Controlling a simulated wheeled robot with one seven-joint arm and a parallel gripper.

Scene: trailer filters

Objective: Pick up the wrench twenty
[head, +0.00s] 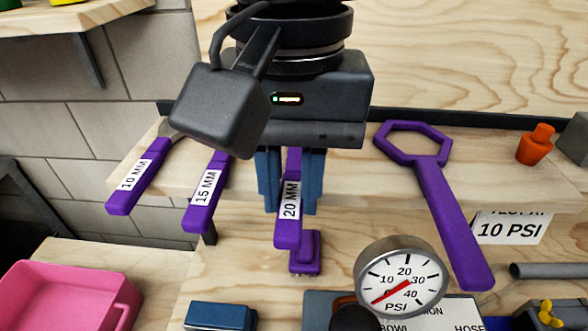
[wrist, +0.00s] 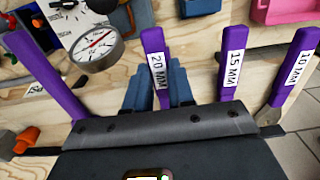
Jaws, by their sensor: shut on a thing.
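The purple wrench labelled 20 MM (head: 288,215) hangs over the shelf's front edge, its handle pointing toward me. My gripper (head: 290,185) is shut on its handle, with a blue finger on each side. In the wrist view the 20 MM wrench (wrist: 155,55) passes between the fingers of my gripper (wrist: 158,90). The wrench's far end is hidden behind my gripper. A 15 MM wrench (head: 207,190) and a 10 MM wrench (head: 140,178) lie to the left on the shelf, their handles also overhanging.
A large purple ring-ended tool (head: 445,215) lies to the right on the shelf (head: 345,180). An orange plug (head: 535,145) sits farther right. Below are a pressure gauge (head: 402,265), a purple block (head: 305,262), a blue box (head: 220,316) and a pink bin (head: 60,295).

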